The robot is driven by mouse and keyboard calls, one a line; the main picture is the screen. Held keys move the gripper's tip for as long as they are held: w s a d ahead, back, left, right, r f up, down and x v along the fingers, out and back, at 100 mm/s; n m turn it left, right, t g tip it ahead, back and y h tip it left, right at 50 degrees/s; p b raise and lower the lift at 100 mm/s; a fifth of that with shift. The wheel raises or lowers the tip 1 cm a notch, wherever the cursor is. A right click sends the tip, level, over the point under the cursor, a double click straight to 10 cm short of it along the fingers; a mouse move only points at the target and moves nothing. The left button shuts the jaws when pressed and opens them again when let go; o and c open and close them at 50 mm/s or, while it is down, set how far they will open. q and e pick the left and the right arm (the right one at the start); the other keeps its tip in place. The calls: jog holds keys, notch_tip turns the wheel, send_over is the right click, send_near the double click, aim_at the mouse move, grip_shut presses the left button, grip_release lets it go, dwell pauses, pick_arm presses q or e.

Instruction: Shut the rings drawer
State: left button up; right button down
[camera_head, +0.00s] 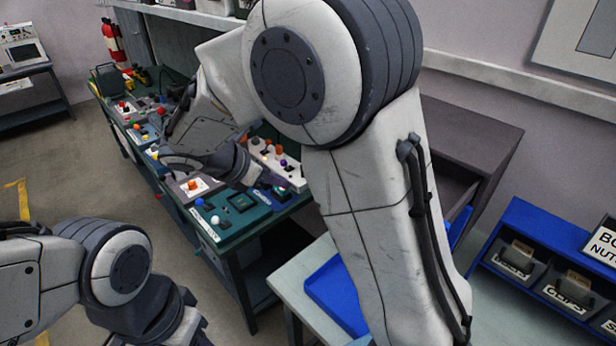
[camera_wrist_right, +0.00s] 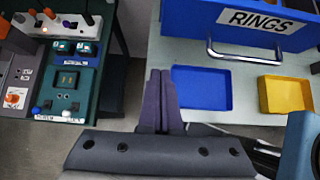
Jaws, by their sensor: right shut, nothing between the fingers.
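The rings drawer (camera_wrist_right: 240,42) shows at the top right of the right wrist view. It has a blue front, a white RINGS label (camera_wrist_right: 263,20) and a metal bar handle (camera_wrist_right: 243,57). My right gripper (camera_wrist_right: 158,80) is shut and empty, its fingers to the left of the handle and apart from it in the picture. How far the drawer stands out cannot be told from this view. In the head view my right arm hides much of the dark cabinet (camera_head: 470,120). Of my left arm only links show at the lower left; its gripper is not in view.
Below the drawer, a blue tray (camera_wrist_right: 201,88) and a yellow tray (camera_wrist_right: 287,94) rest on a pale table (camera_wrist_right: 235,118). A green bench (camera_head: 245,222) with control panels stands to the left. A blue rack of bins (camera_head: 530,215) is at the right.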

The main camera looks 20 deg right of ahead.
pick_arm(q)
notch_tip(320, 180, up, 3)
jog(key=p, duration=0.3)
jog(key=shift+r, duration=0.15)
pick_arm(e)
jog(key=w+d+f, duration=0.2)
jog(key=d+f, duration=0.3)
jog(key=d, duration=0.3)
jog(key=shift+w+d, duration=0.15)
jog(key=shift+w, duration=0.25)
